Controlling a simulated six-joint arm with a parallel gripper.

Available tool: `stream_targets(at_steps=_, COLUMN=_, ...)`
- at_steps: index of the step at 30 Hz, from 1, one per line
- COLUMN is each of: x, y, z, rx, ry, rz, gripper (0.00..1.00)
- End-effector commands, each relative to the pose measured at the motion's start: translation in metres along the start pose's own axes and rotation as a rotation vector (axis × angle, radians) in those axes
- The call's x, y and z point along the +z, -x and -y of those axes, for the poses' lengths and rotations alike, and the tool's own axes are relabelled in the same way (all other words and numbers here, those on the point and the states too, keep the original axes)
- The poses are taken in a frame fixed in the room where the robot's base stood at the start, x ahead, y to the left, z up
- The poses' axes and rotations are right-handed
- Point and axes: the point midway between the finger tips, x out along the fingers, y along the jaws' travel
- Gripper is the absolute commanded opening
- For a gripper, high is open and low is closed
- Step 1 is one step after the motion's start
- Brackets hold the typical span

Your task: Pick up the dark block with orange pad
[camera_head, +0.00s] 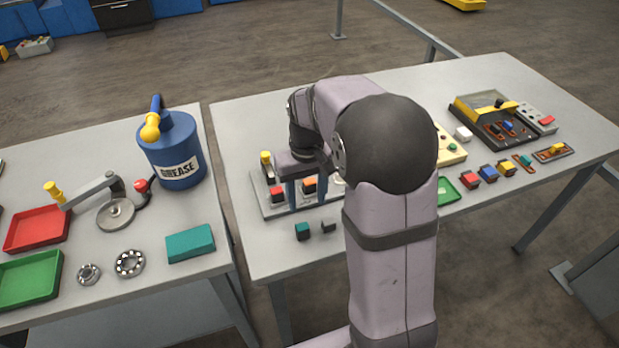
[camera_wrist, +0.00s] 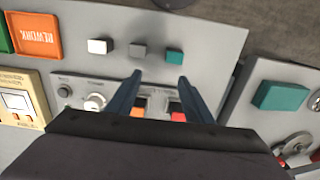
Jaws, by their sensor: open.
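The dark block with orange pad (camera_head: 309,184) sits on a grey panel (camera_head: 267,208) at the front of the right-hand table. In the wrist view the orange pad (camera_wrist: 138,112) shows just inside my left finger, and the block is partly hidden. My gripper (camera_head: 308,204) is open and points down over the panel, its fingers around the orange-pad area in the head view. In the wrist view the gap of my gripper (camera_wrist: 160,78) is empty at the tips. I cannot tell the height of the fingertips above the panel.
A block with red pad (camera_head: 277,193) stands beside it, close to my other finger. A yellow knob (camera_head: 266,158) rises at the panel's left. Small teal (camera_head: 302,231) and grey (camera_head: 328,226) cubes lie in front. The table's front edge is near.

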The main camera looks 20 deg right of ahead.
Motion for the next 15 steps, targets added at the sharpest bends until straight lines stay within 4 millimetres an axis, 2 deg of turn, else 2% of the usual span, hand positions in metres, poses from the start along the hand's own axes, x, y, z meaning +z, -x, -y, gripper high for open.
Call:
stream_targets(at_steps=1, x=-0.018, y=0.013, z=-0.006, rx=0.000, ry=-0.002, rz=0.001, gripper=0.47)
stream_targets(at_steps=6, x=-0.060, y=0.029, z=-0.022, rx=0.002, ry=-0.002, rz=0.000, gripper=0.47)
stream_targets(at_steps=9, x=-0.075, y=0.034, z=-0.029, rx=0.002, ry=-0.001, rz=-0.001, gripper=0.47)
stream_targets(at_steps=15, x=-0.088, y=0.037, z=-0.035, rx=0.003, ry=0.000, rz=-0.002, gripper=0.47)
